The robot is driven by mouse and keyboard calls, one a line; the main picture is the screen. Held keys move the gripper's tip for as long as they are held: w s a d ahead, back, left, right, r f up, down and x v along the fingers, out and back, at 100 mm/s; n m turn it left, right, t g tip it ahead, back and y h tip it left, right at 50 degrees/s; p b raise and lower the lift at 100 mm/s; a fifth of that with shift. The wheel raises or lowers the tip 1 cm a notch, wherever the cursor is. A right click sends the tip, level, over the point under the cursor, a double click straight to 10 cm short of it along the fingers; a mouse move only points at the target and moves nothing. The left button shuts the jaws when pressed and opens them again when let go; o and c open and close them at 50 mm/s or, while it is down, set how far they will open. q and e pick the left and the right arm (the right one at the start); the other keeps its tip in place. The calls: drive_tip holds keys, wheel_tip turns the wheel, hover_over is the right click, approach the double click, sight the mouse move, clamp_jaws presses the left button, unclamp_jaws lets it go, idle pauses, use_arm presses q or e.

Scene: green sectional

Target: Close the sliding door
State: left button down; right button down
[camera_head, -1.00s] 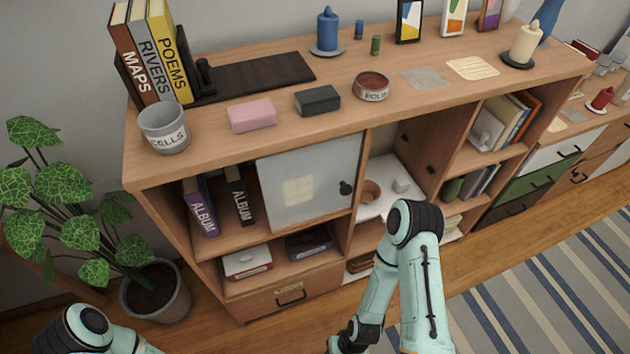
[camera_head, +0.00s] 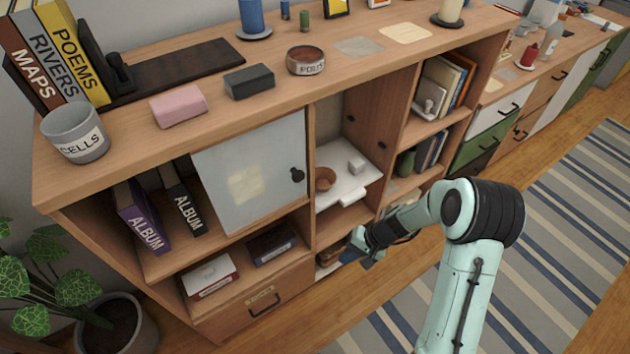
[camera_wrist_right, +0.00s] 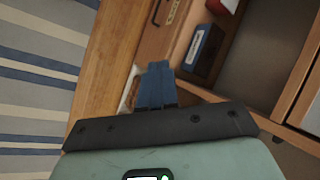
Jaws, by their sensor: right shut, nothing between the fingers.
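The sliding door (camera_head: 252,172) is a pale grey panel in the upper part of the wooden cabinet. It covers the right part of the album compartment, leaving its left part open. A dark round knob (camera_head: 298,175) sits near its right edge. My right gripper (camera_head: 360,250) is below and to the right of the door, in front of the lower shelves, apart from the knob. Its blue fingers are together in the right wrist view (camera_wrist_right: 156,88), with nothing between them. My left gripper is not in view.
Two albums (camera_head: 140,215) stand in the open left part. The compartment right of the door holds a brown bowl (camera_head: 325,179) on a white surface. A cup (camera_head: 76,133), books and blocks stand on the cabinet top. A potted plant (camera_head: 112,325) is at lower left. A striped rug (camera_head: 540,215) covers the floor at right.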

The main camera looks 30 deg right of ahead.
drive_tip(key=w+d+r+n+t+y+b, duration=0.1)
drive_tip(key=w+d+r+t, duration=0.15)
drive_tip(key=r, duration=0.65)
drive_tip(key=w+d+r+n+t+b, duration=0.1)
drive_tip(key=d+r+t, duration=0.2)
drive_tip(key=r, duration=0.7)
drive_tip(key=w+d+r+n+t+y+b, duration=0.1)
drive_tip(key=w+d+r+t, duration=0.15)
drive_tip(key=r, duration=0.65)
approach(297, 170)
drive_tip(key=w+d, duration=0.2)
drive_tip(key=w, duration=0.1)
drive_tip(key=shift+t, duration=0.3)
drive_tip(key=a, duration=0.1)
drive_tip(key=a+f, duration=0.1)
drive_tip(key=a+f+b, duration=0.1)
drive_tip(key=a, duration=0.1)
drive_tip(key=shift+w+f, duration=0.15)
drive_tip(key=shift+w, duration=0.15)
